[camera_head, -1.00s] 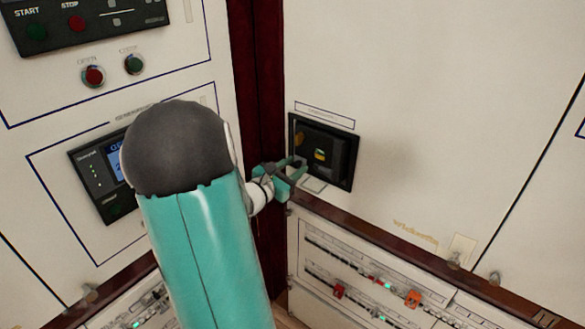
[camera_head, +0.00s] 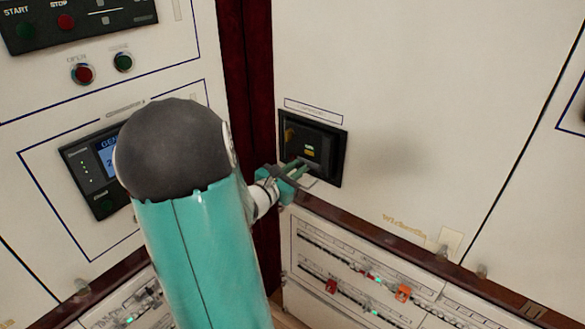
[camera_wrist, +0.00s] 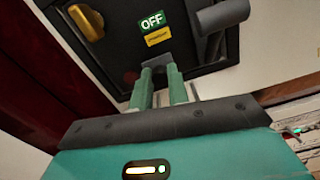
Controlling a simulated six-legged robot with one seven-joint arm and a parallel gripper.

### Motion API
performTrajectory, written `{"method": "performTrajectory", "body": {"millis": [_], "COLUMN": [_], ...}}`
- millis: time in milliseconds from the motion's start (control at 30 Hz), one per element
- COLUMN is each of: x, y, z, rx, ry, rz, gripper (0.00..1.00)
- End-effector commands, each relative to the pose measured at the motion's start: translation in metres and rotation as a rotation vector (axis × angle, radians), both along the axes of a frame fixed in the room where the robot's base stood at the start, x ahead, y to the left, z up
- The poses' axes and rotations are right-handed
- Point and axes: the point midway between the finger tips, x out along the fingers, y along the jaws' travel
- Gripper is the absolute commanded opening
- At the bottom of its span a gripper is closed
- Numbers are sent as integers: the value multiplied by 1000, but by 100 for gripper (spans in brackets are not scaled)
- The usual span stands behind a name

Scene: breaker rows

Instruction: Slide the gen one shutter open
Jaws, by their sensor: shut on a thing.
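A black breaker unit (camera_head: 338,160) is set in the white cabinet wall, and it fills the top of the wrist view (camera_wrist: 110,60). It bears a green OFF label (camera_wrist: 151,22) with a yellow label (camera_wrist: 159,37) below, a brass-yellow knob (camera_wrist: 86,22) on the left and a dark grey handle (camera_wrist: 222,16) on the right. My gripper (camera_head: 303,166) reaches the unit's lower part. In the wrist view its green fingers (camera_wrist: 160,72) are shut on a small grey tab (camera_wrist: 153,61) below the labels. The tab seems to be the shutter's; the fingertips partly hide it.
A left cabinet carries a display panel (camera_head: 82,170), partly hidden by my arm, and red (camera_head: 83,74) and green (camera_head: 123,62) buttons. A dark red corner post (camera_head: 247,80) stands between the cabinets. Breaker rows (camera_head: 350,275) lie below; the wall right of the unit is clear.

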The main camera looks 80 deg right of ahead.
Motion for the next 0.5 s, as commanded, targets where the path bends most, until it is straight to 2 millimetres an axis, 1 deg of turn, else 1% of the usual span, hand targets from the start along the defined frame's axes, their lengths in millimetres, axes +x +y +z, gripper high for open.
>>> {"method": "performTrajectory", "body": {"millis": [33,267,300,367,400,500], "x": [-4,-3,-4,-3,-3,-2], "y": [1,0,0,0,0,0], "z": [-1,-1,-1,-1,-1,-1], "rx": [1,2,1,1,1,2], "ry": [1,1,2,2,2,1], "rz": [-8,-14,-15,-16,-15,-13], "gripper": [0,0,19,31,38,39]}}
